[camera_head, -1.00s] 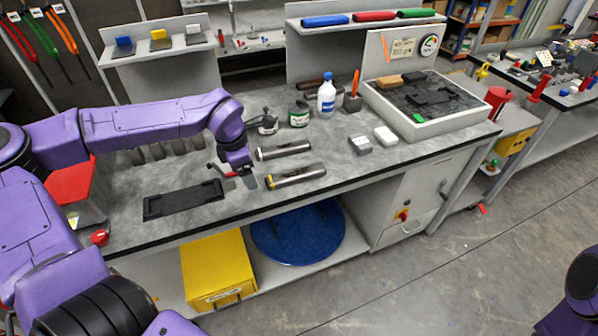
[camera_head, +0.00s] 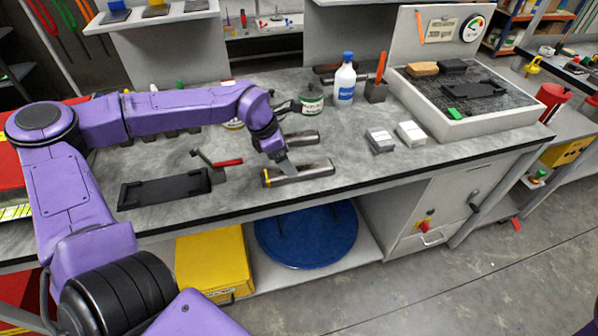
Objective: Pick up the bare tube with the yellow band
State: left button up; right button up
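The bare metal tube with the yellow band (camera_head: 315,171) lies on the grey bench near its front edge, with the band at its left end. A second metal tube (camera_head: 304,136) lies behind it, partly hidden by my wrist. My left gripper (camera_head: 287,167) reaches down from the left to the banded tube, right of the band. Its fingertips overlap the tube's left half; I cannot tell whether they touch it or how far apart they are. My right gripper is out of view.
A black flat tray (camera_head: 165,191) and a red-handled tool (camera_head: 217,161) lie to the left. The framed tray (camera_head: 490,124) fills the bench's right end.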

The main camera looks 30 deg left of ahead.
aim_at(296, 167)
pick_arm(q)
jog(key=d+f, duration=0.1)
jog(key=w+d+f, duration=0.1)
jog(key=f, duration=0.1)
jog(key=shift+f+p, duration=0.15)
jog(key=shift+p, duration=0.15)
jog(key=shift+w+d+f, duration=0.15)
jog(key=shift+w+f, duration=0.1)
jog(key=shift+f, duration=0.1)
jog(key=shift+s+r, duration=0.1)
jog(key=shift+s, duration=0.05)
jog(key=c, duration=1.3)
